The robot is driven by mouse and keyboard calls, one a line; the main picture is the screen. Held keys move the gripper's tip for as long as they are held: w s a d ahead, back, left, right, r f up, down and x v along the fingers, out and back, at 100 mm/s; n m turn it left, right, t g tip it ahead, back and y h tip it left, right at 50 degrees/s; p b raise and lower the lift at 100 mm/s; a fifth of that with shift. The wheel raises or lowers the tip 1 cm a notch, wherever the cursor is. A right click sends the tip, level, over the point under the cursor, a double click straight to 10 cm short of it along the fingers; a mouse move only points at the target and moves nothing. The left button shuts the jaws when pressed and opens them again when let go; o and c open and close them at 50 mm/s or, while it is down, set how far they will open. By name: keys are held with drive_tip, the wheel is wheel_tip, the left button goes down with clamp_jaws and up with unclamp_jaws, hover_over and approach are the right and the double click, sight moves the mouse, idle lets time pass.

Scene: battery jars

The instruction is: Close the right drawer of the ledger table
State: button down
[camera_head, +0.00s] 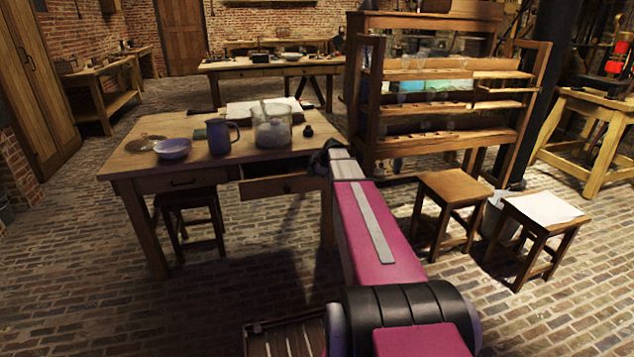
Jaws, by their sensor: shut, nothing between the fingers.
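The ledger table (120,165) is a wooden table at centre left, with an open book (262,108) on it. Its right drawer (282,186) stands pulled out from the front. Its left drawer (182,181) looks flush with the table front. My gripper (322,160) is a small dark shape at the far end of my magenta arm, by the table's right front corner, near the right end of the open drawer. It is shut and empty. My arm hides part of that corner, and I cannot tell if the gripper touches the drawer.
On the table are a bowl (172,148), a blue jug (219,137), a glass jar (272,130) and a small dark pot (308,130). A stool (190,200) stands under the left drawer. Two stools (455,187) (545,208) and a shelf rack (450,105) are at right. Brick floor in front is clear.

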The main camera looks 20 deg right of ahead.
drive_tip(key=w, duration=0.9)
drive_tip(key=shift+w, duration=0.3)
